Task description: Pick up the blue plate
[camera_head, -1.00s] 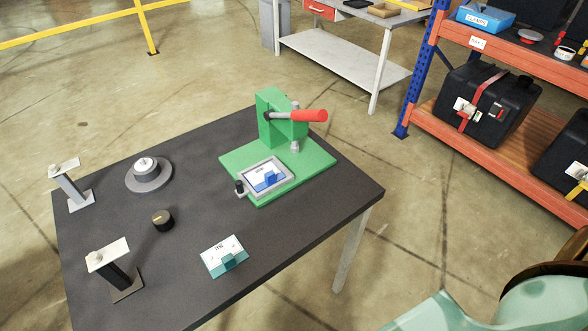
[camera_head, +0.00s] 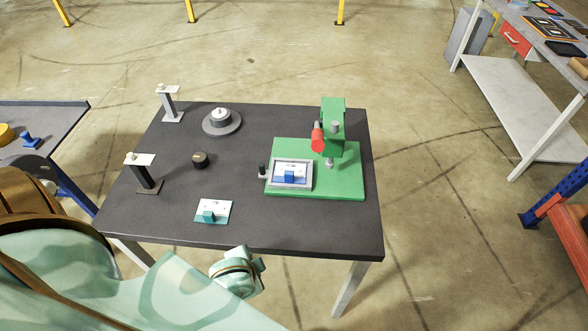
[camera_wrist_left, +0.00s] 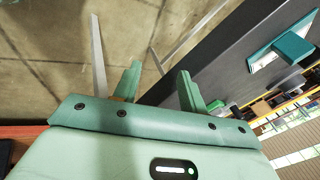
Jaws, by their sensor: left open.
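The blue plate (camera_head: 290,174), a small white-faced plate with a blue grip block, lies in a grey frame on the green base of a press (camera_head: 335,125). A similar plate with a teal block (camera_head: 212,211) lies on the dark table; a teal-blocked plate also shows at the upper right of the left wrist view (camera_wrist_left: 285,50). My left gripper (camera_wrist_left: 158,78) is open and empty beside the table edge. In the head view my left arm ends near the table's front edge, well short of the blue plate. My right gripper is not in view.
The press has a red-tipped lever (camera_head: 318,137). Another table (camera_head: 40,118) stands at the left and a white-legged bench (camera_head: 520,90) at the right.

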